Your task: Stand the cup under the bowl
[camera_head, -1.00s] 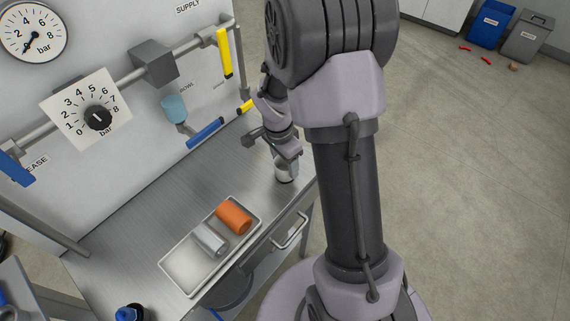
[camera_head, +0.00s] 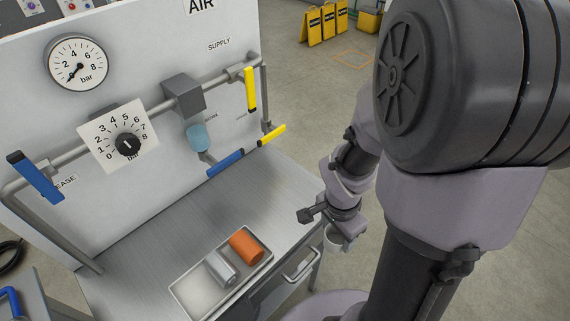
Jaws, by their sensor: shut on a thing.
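The light blue bowl (camera_head: 197,137) hangs from the pipework on the white panel, with the worktop below it. A small pale grey cup (camera_head: 332,239) is in my gripper (camera_head: 342,229), which is shut on it. The gripper and cup show past the right edge of the worktop, well to the right of the bowl. The cup looks about upright. The fingers and part of the cup are hard to make out at this size.
A pale tray (camera_head: 186,301) on the steel worktop (camera_head: 160,243) holds an orange cylinder (camera_head: 245,247) and a silver cylinder (camera_head: 220,268). A blue handle (camera_head: 225,163) and a yellow handle (camera_head: 271,135) jut out near the bowl. The worktop under the bowl is clear.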

